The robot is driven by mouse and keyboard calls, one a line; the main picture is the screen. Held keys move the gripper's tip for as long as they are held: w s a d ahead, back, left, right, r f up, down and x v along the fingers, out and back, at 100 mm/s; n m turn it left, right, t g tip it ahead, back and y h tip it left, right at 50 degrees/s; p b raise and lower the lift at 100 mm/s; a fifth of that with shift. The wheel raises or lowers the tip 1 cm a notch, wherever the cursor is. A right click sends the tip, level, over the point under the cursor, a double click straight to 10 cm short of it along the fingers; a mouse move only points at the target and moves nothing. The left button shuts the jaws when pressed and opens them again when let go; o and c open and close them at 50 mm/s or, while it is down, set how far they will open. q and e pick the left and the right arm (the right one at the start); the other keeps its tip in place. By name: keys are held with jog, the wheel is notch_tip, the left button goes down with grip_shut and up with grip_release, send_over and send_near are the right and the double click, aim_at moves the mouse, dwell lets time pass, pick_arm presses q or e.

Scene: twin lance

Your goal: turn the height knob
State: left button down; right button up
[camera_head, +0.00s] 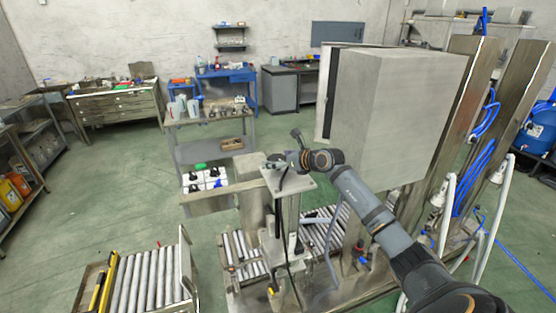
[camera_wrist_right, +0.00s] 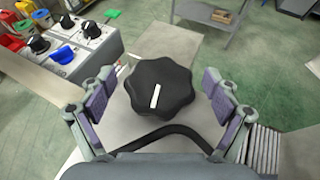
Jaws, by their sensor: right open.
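The height knob (camera_wrist_right: 160,86) is black and lobed, with a white pointer line, and fills the middle of the right wrist view. It sits on a grey plate on top of a metal column; this plate (camera_head: 297,183) also shows in the head view. My right gripper (camera_wrist_right: 160,92) is open, with one finger on each side of the knob and visible gaps between pads and knob. In the head view my right gripper (camera_head: 286,160) is over the column top and hides most of the knob. My left gripper is not in view.
A white panel (camera_head: 205,179) with black knobs and coloured parts stands left of the column. A large grey cabinet (camera_head: 397,115) rises close behind my right arm. Roller conveyors (camera_head: 150,278) lie low at the left and beside the column. Green floor is open at the left.

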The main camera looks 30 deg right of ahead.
aim_at(281, 159)
jog(key=shift+s, duration=0.1)
jog(key=shift+s+d+r, duration=0.1)
jog(key=shift+s+d, duration=0.05)
jog(key=shift+s, duration=0.1)
jog(key=v, duration=0.5)
jog(key=shift+s+d, duration=0.2)
jog(key=shift+s+r, duration=0.15)
jog(key=shift+s, duration=0.15)
jog(key=shift+s+a+r, duration=0.15)
jog(key=shift+s+r, duration=0.05)
jog(key=shift+s, duration=0.05)
